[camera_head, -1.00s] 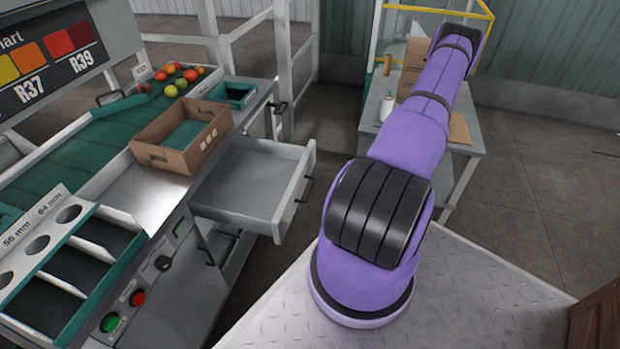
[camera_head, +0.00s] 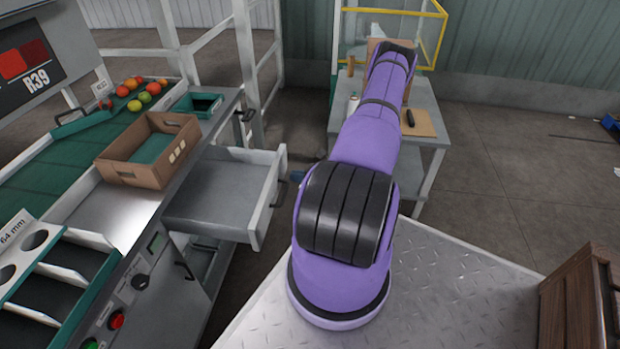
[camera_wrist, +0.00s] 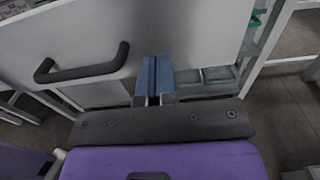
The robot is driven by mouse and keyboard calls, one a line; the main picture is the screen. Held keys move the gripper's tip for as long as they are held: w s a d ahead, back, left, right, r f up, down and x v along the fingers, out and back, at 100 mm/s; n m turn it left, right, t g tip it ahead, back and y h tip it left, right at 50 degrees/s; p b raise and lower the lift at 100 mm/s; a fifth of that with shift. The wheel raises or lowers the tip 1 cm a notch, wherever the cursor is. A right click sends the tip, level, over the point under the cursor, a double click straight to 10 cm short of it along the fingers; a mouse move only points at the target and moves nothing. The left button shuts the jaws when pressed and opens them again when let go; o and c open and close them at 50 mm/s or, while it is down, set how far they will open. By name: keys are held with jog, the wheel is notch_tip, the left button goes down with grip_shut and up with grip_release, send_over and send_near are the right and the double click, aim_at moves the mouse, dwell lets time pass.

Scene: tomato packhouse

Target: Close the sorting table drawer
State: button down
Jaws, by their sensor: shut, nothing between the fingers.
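The sorting table drawer (camera_head: 225,200) is pulled out from the table's side, empty inside, with a dark handle on its front panel. In the wrist view the grey drawer front (camera_wrist: 105,35) fills the upper part, with its dark handle (camera_wrist: 85,68) to the left of my fingers. My gripper (camera_wrist: 154,72) has blue fingers shut together with nothing between them, pointing at the panel. I cannot tell whether they touch it. In the head view a small blue part of my gripper (camera_head: 297,177) shows just right of the drawer front; my arm hides the rest.
The sorting table (camera_head: 120,215) carries a cardboard box (camera_head: 130,172), several tomatoes (camera_head: 145,97) and a small green bin (camera_head: 198,104). A side table (camera_head: 432,130) with a board and a dark item stands behind my arm. A wooden crate (camera_head: 570,300) is at lower right.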

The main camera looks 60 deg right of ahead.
aim_at(281, 174)
jog(key=shift+x, duration=1.5)
jog(key=shift+w+a, duration=0.1)
jog(key=x, duration=2.8)
jog(key=shift+w+a+r, duration=0.1)
jog(key=shift+w, duration=0.1)
jog(key=shift+w+a+r, duration=0.1)
jog(key=shift+w+r, duration=0.05)
jog(key=shift+w, duration=0.15)
